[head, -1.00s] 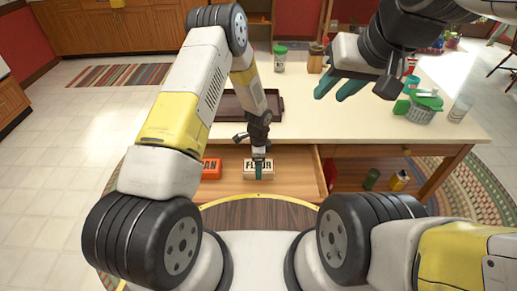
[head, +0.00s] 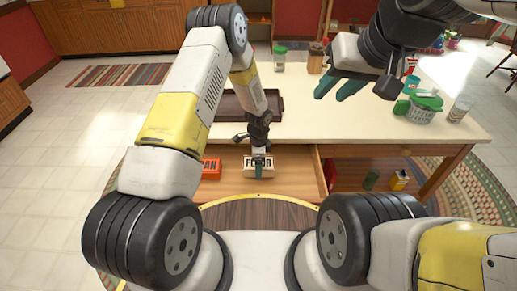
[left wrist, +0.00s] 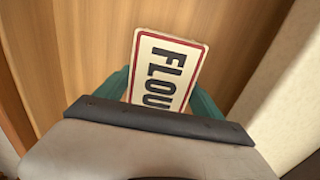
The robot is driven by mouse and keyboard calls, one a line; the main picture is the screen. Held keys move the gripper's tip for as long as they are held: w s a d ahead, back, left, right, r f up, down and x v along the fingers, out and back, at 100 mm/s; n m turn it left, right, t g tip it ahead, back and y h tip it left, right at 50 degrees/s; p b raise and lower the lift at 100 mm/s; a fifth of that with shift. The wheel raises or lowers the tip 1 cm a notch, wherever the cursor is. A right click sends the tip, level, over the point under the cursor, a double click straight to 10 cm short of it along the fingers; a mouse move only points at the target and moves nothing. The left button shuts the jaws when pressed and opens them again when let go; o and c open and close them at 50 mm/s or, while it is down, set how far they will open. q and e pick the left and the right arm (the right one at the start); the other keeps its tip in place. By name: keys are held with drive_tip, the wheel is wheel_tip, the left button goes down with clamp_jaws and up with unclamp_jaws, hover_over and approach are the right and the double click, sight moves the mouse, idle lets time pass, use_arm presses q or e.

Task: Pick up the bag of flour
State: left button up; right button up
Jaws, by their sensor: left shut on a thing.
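My right gripper (head: 338,92) is open and empty above the table's right half.
An orange-red labelled box (head: 211,169) lies left of the flour in the open wooden drawer (head: 300,180). The table (head: 320,120) behind holds a brown tray (head: 230,108), a green-lidded jar (head: 280,60) and a basket (head: 424,108). The drawer's right part is free.

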use_arm(q)
wheel_tip(320, 180, up, 12)
drive_tip(key=shift+f, duration=0.2)
idle(0.6)
idle(0.3)
